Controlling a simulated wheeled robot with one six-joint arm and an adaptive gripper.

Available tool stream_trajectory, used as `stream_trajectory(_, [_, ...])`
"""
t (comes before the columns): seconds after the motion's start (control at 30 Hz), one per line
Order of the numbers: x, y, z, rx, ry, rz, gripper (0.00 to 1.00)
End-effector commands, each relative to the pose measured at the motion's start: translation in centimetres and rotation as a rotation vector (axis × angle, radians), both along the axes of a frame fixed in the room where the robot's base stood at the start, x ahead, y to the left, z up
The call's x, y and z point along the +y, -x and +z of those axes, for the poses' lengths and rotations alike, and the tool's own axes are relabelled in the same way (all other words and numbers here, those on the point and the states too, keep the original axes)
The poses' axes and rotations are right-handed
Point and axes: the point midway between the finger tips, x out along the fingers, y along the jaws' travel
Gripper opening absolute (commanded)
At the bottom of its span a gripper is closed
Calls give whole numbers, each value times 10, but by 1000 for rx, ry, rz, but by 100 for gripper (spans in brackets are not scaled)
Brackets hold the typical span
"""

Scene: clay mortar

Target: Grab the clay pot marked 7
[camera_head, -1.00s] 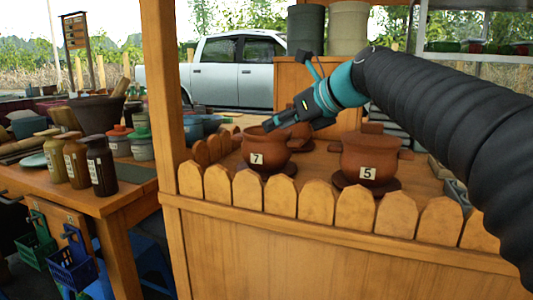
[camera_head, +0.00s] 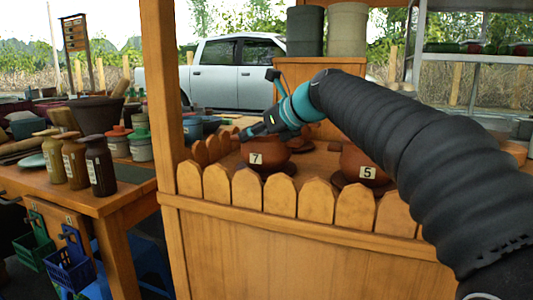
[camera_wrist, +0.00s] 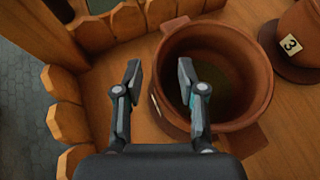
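The brown clay pot marked 7 (camera_head: 270,158) stands upright on the wooden stand behind the scalloped fence. In the wrist view a wide-mouthed pot (camera_wrist: 257,75) lies under my gripper, with a pale label edge on its near-left side; its number is not readable there. My gripper (camera_wrist: 160,75) is open over this pot's left rim. Its left finger is outside the rim and its right finger is over the opening. I cannot tell whether either touches the clay. In the head view my gripper (camera_head: 255,130) is at the top of pot 7.
The pot marked 5 (camera_head: 360,165) stands right of pot 7, partly hidden by my arm. A pot marked 3 (camera_wrist: 297,40) is at the wrist view's upper right. The scalloped fence (camera_head: 280,194) and a wooden post (camera_head: 165,130) border the stand. Bottles (camera_head: 98,165) stand on the left table.

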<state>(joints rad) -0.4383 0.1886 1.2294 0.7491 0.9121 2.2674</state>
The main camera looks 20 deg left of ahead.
Motion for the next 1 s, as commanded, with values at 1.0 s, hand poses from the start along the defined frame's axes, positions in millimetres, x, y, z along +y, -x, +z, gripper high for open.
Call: stream_trajectory(1.0, [0, 0, 44, -5, -1, 1, 0])
